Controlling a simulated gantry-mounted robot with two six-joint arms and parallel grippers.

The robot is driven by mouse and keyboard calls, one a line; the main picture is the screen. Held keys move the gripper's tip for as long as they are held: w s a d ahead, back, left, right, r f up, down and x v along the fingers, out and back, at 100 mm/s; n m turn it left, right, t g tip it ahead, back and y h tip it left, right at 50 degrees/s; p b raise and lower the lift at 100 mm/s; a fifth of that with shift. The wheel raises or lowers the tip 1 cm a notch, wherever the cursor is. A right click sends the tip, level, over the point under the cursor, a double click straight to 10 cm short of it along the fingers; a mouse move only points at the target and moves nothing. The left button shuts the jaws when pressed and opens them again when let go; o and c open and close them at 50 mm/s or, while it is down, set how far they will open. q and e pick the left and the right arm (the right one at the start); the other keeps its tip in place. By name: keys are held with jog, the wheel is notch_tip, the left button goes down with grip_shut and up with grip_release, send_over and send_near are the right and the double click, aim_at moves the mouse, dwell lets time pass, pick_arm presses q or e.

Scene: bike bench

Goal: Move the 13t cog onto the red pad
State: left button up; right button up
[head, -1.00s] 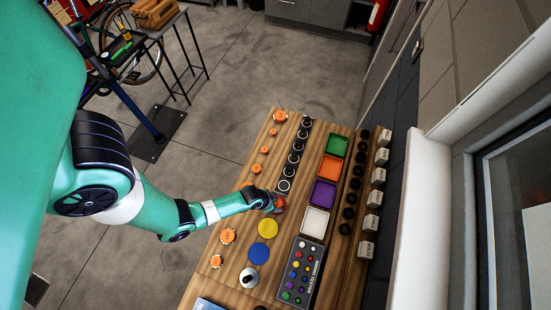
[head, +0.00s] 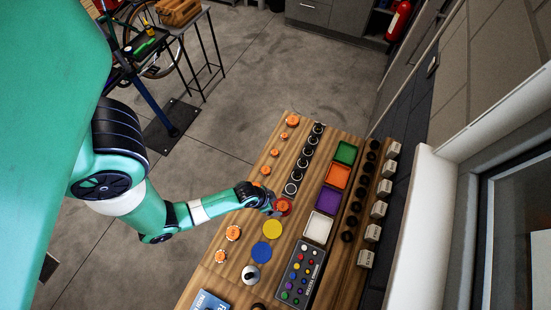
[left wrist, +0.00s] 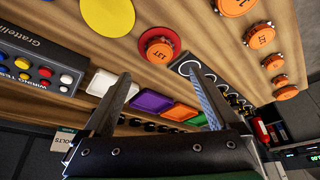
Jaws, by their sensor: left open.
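The orange 13t cog (left wrist: 158,47) lies on the red pad (left wrist: 174,34) in the left wrist view, with a red rim showing around it. In the head view the cog (head: 283,206) is beside my left gripper (head: 273,204), partly hidden by it. In the left wrist view my left gripper's two fingers (left wrist: 157,74) are spread apart with nothing between them, and the cog is beyond their tips. My right gripper is in neither view.
A yellow pad (head: 273,229) and a blue pad (head: 261,253) lie just in front of the red pad. Several other orange cogs (head: 233,233) line the bench's left edge. Coloured trays (head: 318,228) and a button box (head: 300,275) stand to the right.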

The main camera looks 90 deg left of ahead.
pick_arm(q)
jog(key=v, duration=0.3)
jog(key=shift+s+r+p, duration=0.1)
jog(key=shift+r+p, duration=0.05)
jog(key=shift+p, duration=0.25)
